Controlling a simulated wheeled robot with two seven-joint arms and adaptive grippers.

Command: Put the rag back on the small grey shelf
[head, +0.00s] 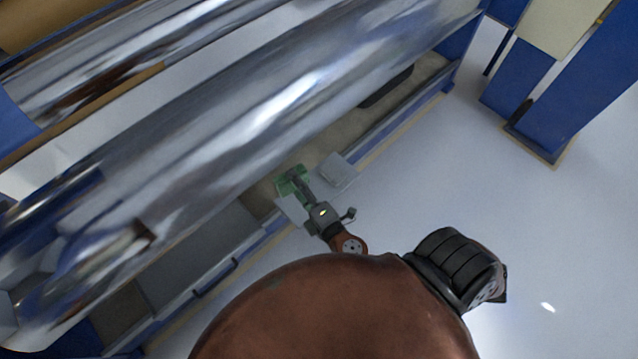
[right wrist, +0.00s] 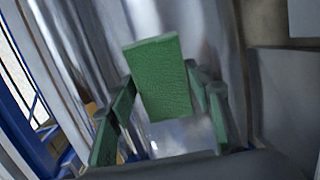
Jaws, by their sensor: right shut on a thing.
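The rag is a green, textured, block-like piece (right wrist: 162,80) in the right wrist view, standing up between the fingers. My right gripper (right wrist: 165,105) is shut on it, with green finger pads at both sides. In the head view the right gripper (head: 292,181) is small and reaches in under the big shiny roller, and the rag blends with its green fingers. A small light grey flat piece (head: 338,172), which looks like the small grey shelf, lies just right of the gripper, apart from the rag. My left gripper is not in view.
The long shiny roller (head: 270,110) passes close above and beyond the gripper. A blue-edged frame with a beige bed (head: 425,78) runs beneath it. A blue post (head: 590,80) stands at the upper right. The pale floor (head: 450,180) at the right is clear.

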